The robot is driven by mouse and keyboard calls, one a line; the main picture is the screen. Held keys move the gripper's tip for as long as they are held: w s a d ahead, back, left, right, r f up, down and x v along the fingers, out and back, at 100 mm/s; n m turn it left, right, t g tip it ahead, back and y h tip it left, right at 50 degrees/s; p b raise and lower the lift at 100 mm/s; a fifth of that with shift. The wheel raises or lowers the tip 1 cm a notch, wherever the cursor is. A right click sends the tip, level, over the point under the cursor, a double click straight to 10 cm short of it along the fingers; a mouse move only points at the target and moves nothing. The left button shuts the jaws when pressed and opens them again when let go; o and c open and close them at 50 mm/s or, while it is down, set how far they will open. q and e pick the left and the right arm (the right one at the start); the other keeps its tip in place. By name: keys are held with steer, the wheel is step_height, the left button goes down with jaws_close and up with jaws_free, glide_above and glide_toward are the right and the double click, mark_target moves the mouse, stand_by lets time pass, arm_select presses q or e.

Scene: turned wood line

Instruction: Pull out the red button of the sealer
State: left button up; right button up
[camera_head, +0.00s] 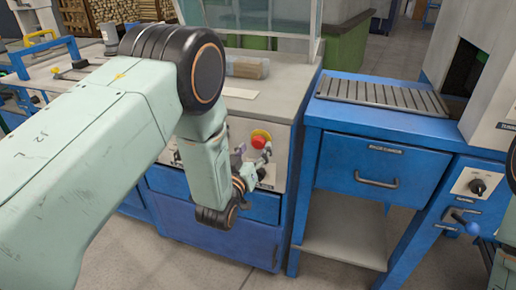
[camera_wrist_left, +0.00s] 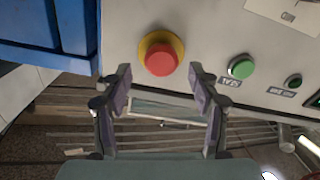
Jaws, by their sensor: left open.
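The red button (camera_head: 260,140) is a round red mushroom head on a yellow ring, on the pale front panel (camera_head: 284,150) of the sealer. In the left wrist view the red button (camera_wrist_left: 161,58) is at top centre, just beyond the fingertips. My left gripper (camera_head: 257,160) is close in front of the button in the head view. In the wrist view my left gripper (camera_wrist_left: 160,78) is open, its two fingers apart with nothing between them. Whether a finger touches the button cannot be told. My right gripper is not seen.
A green button (camera_wrist_left: 241,67) and a smaller dark green button (camera_wrist_left: 293,81) sit on the same panel beside the red one. A blue table with a slatted roller top (camera_head: 380,94) and a drawer (camera_head: 372,172) stands to the right.

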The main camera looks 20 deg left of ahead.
arm_select(q)
steer(key=shift+w+f, duration=0.1)
steer(key=shift+w, duration=1.15)
jaws_close()
